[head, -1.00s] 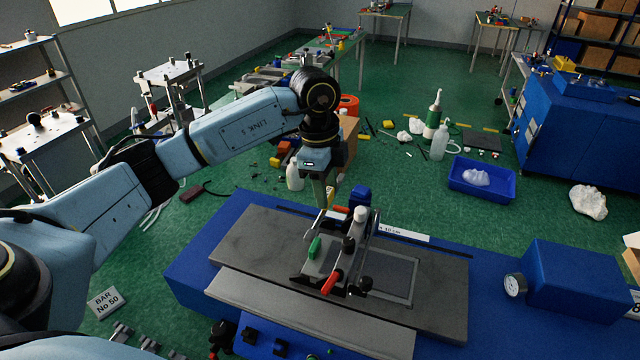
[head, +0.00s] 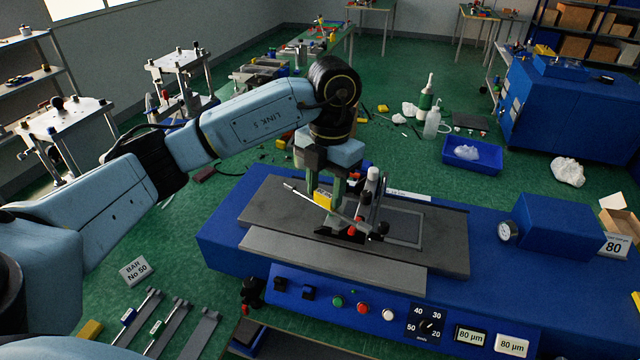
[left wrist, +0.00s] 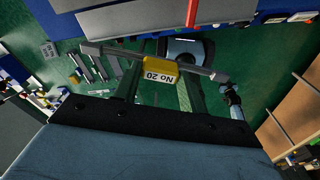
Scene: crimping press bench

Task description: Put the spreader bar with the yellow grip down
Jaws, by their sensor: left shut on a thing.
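My left gripper (head: 326,192) is shut on the yellow grip (head: 323,200) of a thin grey spreader bar (head: 298,190). The bar slants down to the right in the head view, in front of the frame (head: 372,190) on the grey bed (head: 265,213) of the blue machine. I cannot tell whether it touches the frame. In the left wrist view the grip (left wrist: 160,72), labelled "No 20", sits between the two fingers, and the bar (left wrist: 115,54) sticks out on both sides. My right gripper is not in view.
Several other bars (head: 172,328) lie side by side at the lower left, near a "BAR No 50" sign (head: 135,270). A blue box with a gauge (head: 504,231) stands on the machine's right. The bed's left part is bare.

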